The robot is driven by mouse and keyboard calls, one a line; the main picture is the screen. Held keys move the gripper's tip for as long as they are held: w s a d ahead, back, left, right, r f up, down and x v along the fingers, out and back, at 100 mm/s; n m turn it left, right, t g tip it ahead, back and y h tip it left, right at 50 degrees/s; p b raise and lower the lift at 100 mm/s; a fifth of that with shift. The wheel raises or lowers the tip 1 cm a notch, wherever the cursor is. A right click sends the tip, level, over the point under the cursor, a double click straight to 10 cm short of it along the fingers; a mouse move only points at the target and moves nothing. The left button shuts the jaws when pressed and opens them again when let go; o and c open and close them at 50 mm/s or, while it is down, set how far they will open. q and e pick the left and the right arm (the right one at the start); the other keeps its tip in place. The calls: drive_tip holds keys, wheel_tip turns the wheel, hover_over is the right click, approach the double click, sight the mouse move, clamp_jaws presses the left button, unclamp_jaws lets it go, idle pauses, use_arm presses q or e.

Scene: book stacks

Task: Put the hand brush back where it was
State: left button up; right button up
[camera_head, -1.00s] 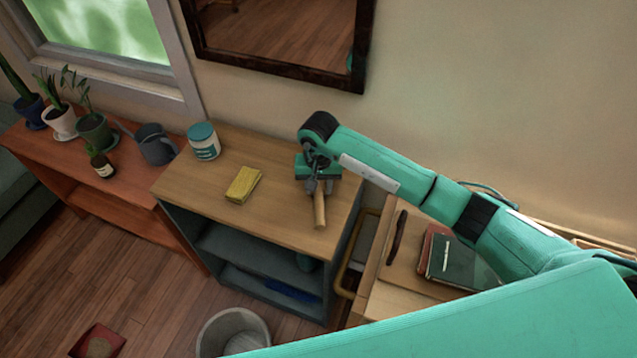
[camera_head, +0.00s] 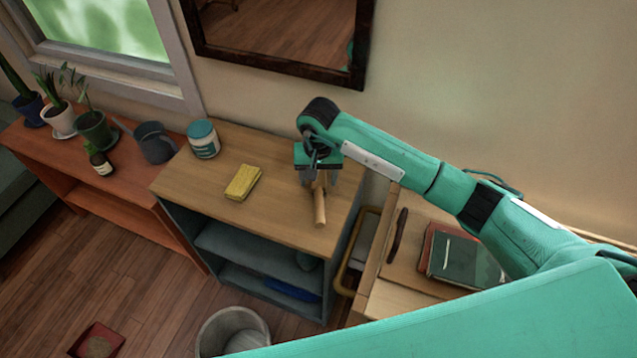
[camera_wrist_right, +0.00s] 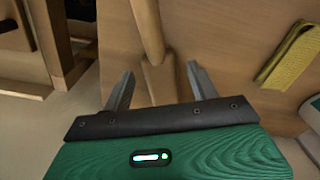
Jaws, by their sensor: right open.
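The hand brush (camera_head: 320,208), with a light wooden handle, lies on the wooden top of the grey shelf unit (camera_head: 245,215), its handle pointing to the front edge. My right gripper (camera_head: 319,182) is open above its back end, one finger to each side. In the right wrist view the brush (camera_wrist_right: 149,35) shows its handle and wider wooden block between the spread fingers (camera_wrist_right: 160,72), with a gap on both sides. The bristles are hidden. My left gripper is not in view.
A watering can (camera_head: 155,143) and potted plants are further left. A bin (camera_head: 232,332) and red dustpan (camera_head: 97,340) are on the floor. Books (camera_head: 462,258) lie right.

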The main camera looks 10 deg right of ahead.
sight(318, 182)
wheel_tip(318, 182, up, 5)
drive_tip(key=shift+w+r+b, duration=0.1)
drive_tip(key=shift+r+b, duration=0.1)
drive_tip(key=shift+b, duration=0.5)
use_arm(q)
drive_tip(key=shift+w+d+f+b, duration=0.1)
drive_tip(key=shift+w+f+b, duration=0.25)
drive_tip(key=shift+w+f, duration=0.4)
use_arm(e)
wheel_tip(318, 182, up, 4)
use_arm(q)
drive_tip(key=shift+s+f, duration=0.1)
